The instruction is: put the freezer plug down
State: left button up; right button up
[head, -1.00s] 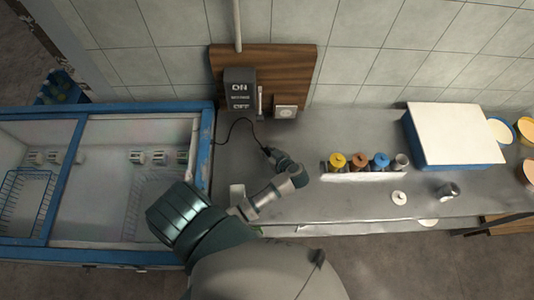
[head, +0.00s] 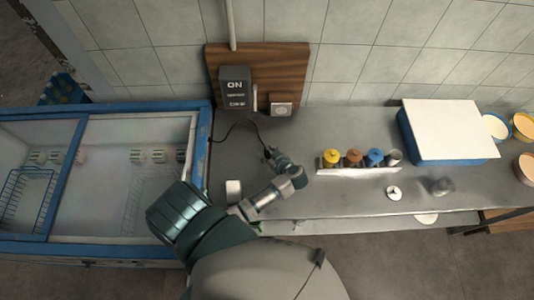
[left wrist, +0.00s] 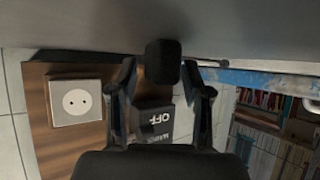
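The black freezer plug (left wrist: 162,62) shows in the left wrist view between the fingertips of my left gripper (left wrist: 161,72). A narrow gap shows on each side of the plug, so the fingers look open around it. The plug is at the grey counter surface; whether it rests on it is hard to tell. In the head view my left gripper (head: 273,156) is low over the counter, and its fingers mostly hide the plug. The black cable (head: 238,125) runs from there toward the freezer (head: 205,150). My right gripper is not in view.
A white socket (head: 281,109) and a black ON/OFF switch box (head: 235,88) are on the wooden board (head: 285,65). A rack of colored bottles (head: 357,171) stands right of the gripper. A blue and white box (head: 448,130) is farther right. Bare counter lies between gripper and wall.

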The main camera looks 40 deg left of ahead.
pick_arm(q)
jog(key=d, duration=0.3)
jog(key=shift+s+d+r, duration=0.2)
jog(key=shift+s+r, duration=0.05)
jog(key=shift+r, duration=0.05)
jog(key=v, duration=0.3)
jog(key=shift+w+d+r, duration=0.1)
jog(key=shift+d+r, duration=0.15)
jog(key=shift+d, duration=0.15)
jog(key=v, duration=0.5)
jog(key=shift+s+a+r, duration=0.15)
jog(key=shift+s+r, duration=0.05)
jog(key=shift+r, duration=0.35)
jog(key=shift+s+d+r, duration=0.1)
jog(key=shift+d+r, duration=0.1)
jog(key=shift+d, duration=0.5)
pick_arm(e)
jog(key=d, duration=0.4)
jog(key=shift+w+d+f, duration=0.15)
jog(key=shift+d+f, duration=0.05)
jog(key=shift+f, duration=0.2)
pick_arm(q)
jog(key=shift+a, duration=0.1)
